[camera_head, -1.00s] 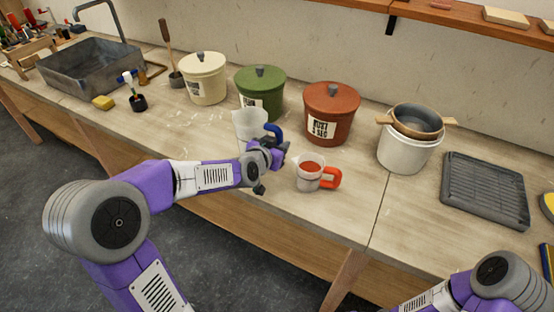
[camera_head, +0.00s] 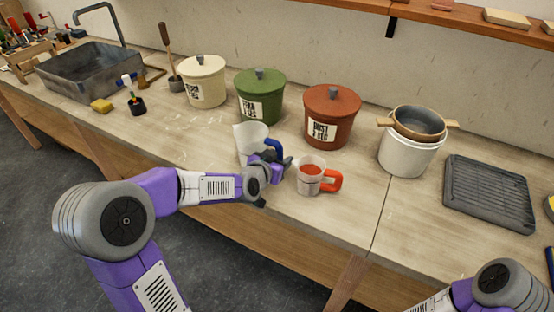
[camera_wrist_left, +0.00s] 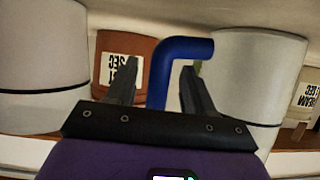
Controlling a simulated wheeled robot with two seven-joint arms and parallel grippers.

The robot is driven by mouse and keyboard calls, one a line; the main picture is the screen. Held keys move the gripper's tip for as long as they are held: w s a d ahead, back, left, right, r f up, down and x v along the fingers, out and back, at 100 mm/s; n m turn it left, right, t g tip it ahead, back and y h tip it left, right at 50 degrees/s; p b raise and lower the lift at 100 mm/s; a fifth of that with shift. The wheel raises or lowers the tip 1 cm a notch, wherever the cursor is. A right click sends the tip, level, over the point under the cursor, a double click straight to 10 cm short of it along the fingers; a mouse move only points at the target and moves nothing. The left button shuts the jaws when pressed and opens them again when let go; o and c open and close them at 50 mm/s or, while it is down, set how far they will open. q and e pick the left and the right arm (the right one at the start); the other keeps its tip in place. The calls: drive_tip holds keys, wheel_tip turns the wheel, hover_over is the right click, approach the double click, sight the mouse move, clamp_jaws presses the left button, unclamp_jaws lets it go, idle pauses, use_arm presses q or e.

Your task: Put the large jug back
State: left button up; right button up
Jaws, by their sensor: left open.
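The large jug (camera_head: 248,138) is pale and translucent, with a blue handle (camera_head: 274,147) on its right side. It looks upright on the counter, left of the small jug. My left gripper (camera_head: 280,162) is at the handle and partly hides the jug's lower part. In the left wrist view, its two dark fingers are apart, with the blue handle (camera_wrist_left: 183,52) between them and a visible gap to each finger. The large jug's pale wall (camera_wrist_left: 250,85) fills the right of that view. My right gripper is out of view; only part of the right arm shows.
A small jug (camera_head: 307,186) with red contents and a red handle stands close right of my left gripper. Cream (camera_head: 207,90), green (camera_head: 258,88) and red (camera_head: 345,105) lidded pots stand behind. A white bucket (camera_head: 405,161) and grey rack (camera_head: 488,195) are to the right. The front-left counter is fairly clear.

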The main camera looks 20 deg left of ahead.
use_arm(q)
drive_tip(key=p+v, duration=0.2)
drive_tip(key=v, duration=1)
idle(0.3)
